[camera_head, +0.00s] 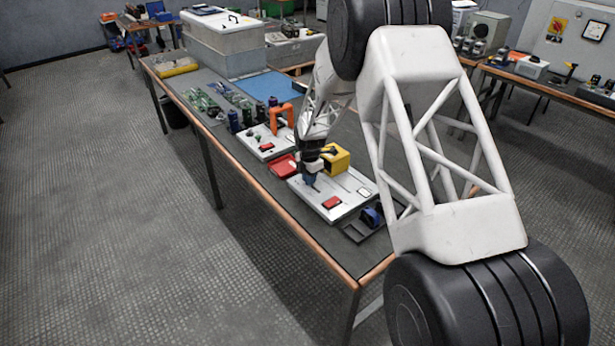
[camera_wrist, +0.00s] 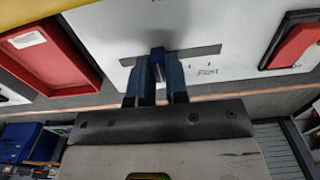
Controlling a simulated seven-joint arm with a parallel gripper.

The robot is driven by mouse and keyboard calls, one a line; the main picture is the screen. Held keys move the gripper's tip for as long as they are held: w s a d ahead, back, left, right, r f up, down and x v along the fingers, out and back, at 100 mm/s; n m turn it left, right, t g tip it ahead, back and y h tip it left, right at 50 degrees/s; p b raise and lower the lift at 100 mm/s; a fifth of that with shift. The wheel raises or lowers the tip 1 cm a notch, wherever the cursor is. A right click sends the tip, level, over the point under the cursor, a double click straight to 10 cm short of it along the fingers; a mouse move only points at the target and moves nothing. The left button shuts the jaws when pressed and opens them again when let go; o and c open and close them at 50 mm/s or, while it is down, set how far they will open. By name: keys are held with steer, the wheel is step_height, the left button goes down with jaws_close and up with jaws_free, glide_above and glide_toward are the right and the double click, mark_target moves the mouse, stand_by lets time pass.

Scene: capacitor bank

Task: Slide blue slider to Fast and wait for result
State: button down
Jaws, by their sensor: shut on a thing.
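The blue slider (camera_wrist: 157,54) stands in a grey slot (camera_wrist: 205,50) on the white panel (camera_wrist: 230,25) in the wrist view. It is left of the slot's middle in that view. A label that seems to read "Fast" (camera_wrist: 207,72) is printed beside the slot, toward its right end. My gripper (camera_wrist: 160,72) has its two blue fingers on either side of the slider and is shut on it. In the head view my gripper (camera_head: 310,180) is down at the white panel (camera_head: 350,188); the slider there is too small to tell apart from the fingers.
A red button (camera_head: 332,203) sits on the same panel. A yellow box (camera_head: 337,158) stands behind the gripper, a red tray (camera_head: 281,167) lies to the left, and a dark tray with a blue item (camera_head: 372,216) lies at the right. The bench edge is close in front.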

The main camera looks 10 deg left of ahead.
mark_target(319, 192)
steer(key=shift+s+d, duration=1.85)
steer(key=shift+d, duration=0.1)
steer(key=c, duration=1.3)
jaws_free()
steer(key=shift+r, duration=0.2)
steer(key=shift+r, duration=3.35)
